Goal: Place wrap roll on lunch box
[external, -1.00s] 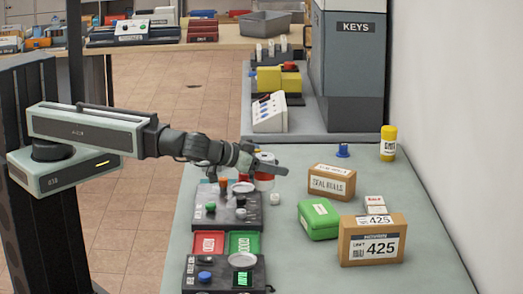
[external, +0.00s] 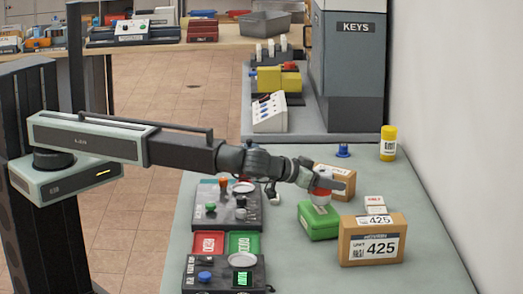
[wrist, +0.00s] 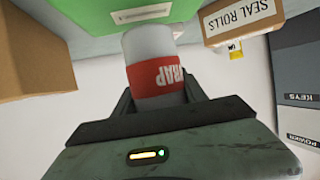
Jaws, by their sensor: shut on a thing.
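The wrap roll (wrist: 158,75) is a white cylinder with a red band lettered "WRAP". My gripper (external: 325,184) is shut on it, and the roll stands between the fingers in the wrist view. The roll (external: 320,194) also shows in the external view, over the back part of the green lunch box (external: 318,223). The lunch box also fills the upper middle of the wrist view (wrist: 105,25). The roll's end is at or close to the lunch box; I cannot tell whether they touch.
The seal rolls box (external: 335,173) is right behind my gripper. The cardboard box marked 425 (external: 372,240) and small white boxes (external: 375,204) stand to the right. A yellow bottle (external: 388,143) and a blue stamp-like thing (external: 343,151) are at the back. Control panels (external: 228,209) lie left.

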